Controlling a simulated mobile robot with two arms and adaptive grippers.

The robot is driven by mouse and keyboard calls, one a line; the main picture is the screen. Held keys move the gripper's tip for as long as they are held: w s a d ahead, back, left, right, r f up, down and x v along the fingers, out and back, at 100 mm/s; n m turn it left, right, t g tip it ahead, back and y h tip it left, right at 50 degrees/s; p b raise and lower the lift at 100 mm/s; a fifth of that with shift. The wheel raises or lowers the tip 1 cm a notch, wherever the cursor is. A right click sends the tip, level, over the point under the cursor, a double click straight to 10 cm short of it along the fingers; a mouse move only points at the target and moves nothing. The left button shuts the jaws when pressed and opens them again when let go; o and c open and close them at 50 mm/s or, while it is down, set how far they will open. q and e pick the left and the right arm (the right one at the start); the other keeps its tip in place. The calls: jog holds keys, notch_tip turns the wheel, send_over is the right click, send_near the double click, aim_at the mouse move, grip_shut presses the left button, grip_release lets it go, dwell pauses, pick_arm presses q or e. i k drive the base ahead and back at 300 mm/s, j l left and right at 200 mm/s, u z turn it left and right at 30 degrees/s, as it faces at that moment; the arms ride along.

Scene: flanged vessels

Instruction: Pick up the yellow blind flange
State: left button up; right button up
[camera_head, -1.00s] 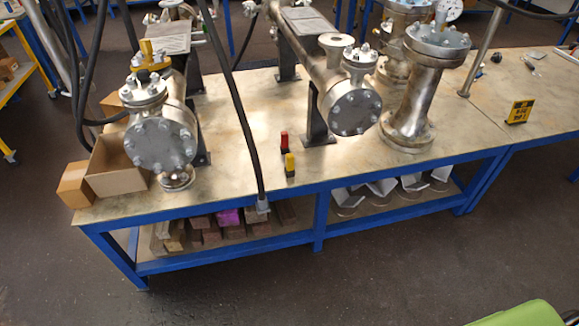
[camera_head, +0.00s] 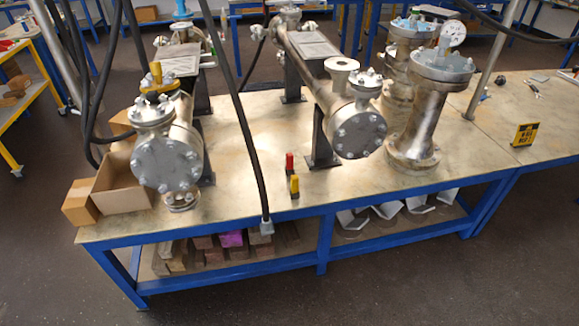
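A yellow flange-like piece (camera_head: 159,86) with an upright yellow part sits on top of the left vessel (camera_head: 168,163), behind that vessel's bolted grey top flange (camera_head: 151,112). It is small and partly covered, so I cannot tell for sure that it is the yellow blind flange. Neither of my grippers shows in the head view.
The workbench (camera_head: 245,130) has a blue frame. An open cardboard box (camera_head: 123,198) stands at its left front. A horizontal vessel (camera_head: 357,134) and an upright vessel (camera_head: 427,110) stand to the right. A black cable (camera_head: 252,150) hangs in front. Grey floor lies before the bench.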

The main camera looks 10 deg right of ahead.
aim_at(156, 68)
jog(key=i+l+u, duration=0.1)
jog(key=i+l, duration=0.65)
jog(key=l, duration=0.1)
